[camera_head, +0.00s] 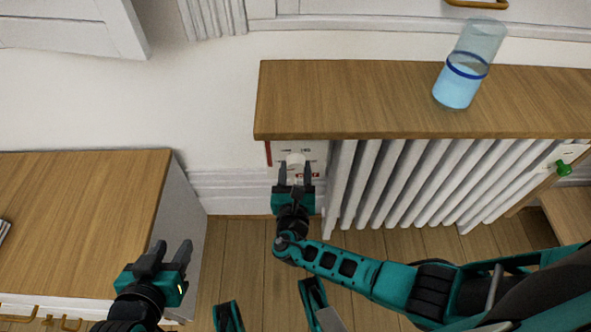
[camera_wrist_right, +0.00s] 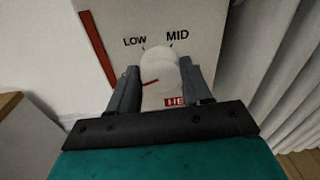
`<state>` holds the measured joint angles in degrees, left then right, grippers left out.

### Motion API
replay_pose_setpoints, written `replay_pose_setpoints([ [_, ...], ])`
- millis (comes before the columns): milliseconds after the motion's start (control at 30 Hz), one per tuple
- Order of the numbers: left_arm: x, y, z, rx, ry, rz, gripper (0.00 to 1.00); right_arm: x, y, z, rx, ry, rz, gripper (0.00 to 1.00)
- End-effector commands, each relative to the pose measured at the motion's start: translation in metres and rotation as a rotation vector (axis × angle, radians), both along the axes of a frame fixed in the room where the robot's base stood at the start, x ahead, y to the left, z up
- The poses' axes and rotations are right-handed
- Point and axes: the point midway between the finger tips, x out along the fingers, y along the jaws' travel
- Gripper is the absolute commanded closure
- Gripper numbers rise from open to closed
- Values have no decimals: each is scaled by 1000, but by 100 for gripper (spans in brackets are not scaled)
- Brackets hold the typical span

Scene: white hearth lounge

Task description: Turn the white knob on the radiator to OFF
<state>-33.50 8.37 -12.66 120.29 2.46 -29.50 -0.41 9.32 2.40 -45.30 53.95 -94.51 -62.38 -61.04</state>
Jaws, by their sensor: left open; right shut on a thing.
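The white knob (camera_head: 295,159) is on a white panel (camera_head: 316,150) at the left end of the radiator (camera_head: 400,185), under the wooden shelf. My right gripper (camera_head: 295,172) is shut on the knob, with a finger on each side of it. The right wrist view shows the knob (camera_wrist_right: 160,66) between the fingers (camera_wrist_right: 160,88), with LOW and MID printed above it and a red line at its lower left. A red label below is partly hidden, and no OFF mark is readable. My left gripper (camera_head: 172,254) is open and empty near the cabinet at lower left.
A wooden shelf (camera_head: 350,100) overhangs the radiator and carries a bottle of blue liquid (camera_head: 458,88). A wooden-topped cabinet (camera_head: 80,210) stands at left. A green knob (camera_head: 563,168) is on a panel at far right. Bare floor (camera_head: 240,260) lies between cabinet and radiator.

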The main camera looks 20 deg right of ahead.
Motion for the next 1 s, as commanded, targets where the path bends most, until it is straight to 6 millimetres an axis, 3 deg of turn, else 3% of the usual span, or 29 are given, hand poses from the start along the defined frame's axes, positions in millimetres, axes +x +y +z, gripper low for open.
replay_pose_setpoints([
  [267,0,0,-1,0,1,0,57,2,-1,2,-5,-4,0,82],
  [300,0,0,-1,1,2,0,57,2,-1,2,-5,-4,0,47],
  [533,-1,0,-1,0,2,-1,57,1,0,1,-3,-2,0,26],
  [1000,-1,0,-1,0,3,-1,57,3,-4,1,-2,-2,0,26],
])
